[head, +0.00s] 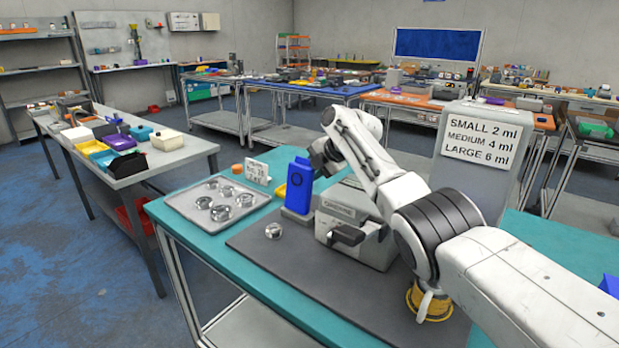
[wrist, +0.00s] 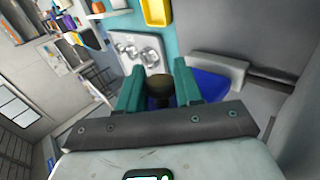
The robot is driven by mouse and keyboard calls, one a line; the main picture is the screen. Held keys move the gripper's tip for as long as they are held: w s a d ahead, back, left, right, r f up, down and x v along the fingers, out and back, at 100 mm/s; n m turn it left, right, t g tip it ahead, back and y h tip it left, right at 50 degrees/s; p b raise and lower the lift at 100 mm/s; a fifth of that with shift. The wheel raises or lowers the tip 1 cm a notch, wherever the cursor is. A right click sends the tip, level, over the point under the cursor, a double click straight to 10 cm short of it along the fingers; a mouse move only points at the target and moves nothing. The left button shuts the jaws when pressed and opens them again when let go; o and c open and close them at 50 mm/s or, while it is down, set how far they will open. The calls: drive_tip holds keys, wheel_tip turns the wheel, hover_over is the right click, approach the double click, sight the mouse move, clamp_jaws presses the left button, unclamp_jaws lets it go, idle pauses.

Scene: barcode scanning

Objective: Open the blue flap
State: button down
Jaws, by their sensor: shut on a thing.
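Blue also shows to the right of my fingers in the wrist view (wrist: 216,86). My gripper (head: 318,160) is at the flap's upper right, close against it. In the wrist view its two teal fingers (wrist: 158,78) are closed around a dark round knob (wrist: 159,92). The fingertips are mostly hidden behind the flap and my arm in the head view. I cannot tell exactly how the knob joins the flap.
A tray (head: 178,208) with several metal round parts lies on the teal table left of the machine. One loose metal part (head: 273,230) sits on the dark mat (head: 262,257). A grey box with a volume sign (head: 489,139) stands at right. A black lever (head: 347,236) sticks out in front.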

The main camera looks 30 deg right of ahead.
drive_tip(key=shift+d+r, duration=0.15)
drive_tip(key=shift+d, duration=0.05)
drive_tip(key=c, duration=1.1)
unclamp_jaws()
drive_tip(key=shift+o, duration=1.4)
drive_tip(key=p+v, duration=1)
drive_tip(key=p, duration=0.2)
drive_tip(key=shift+s+r, duration=0.2)
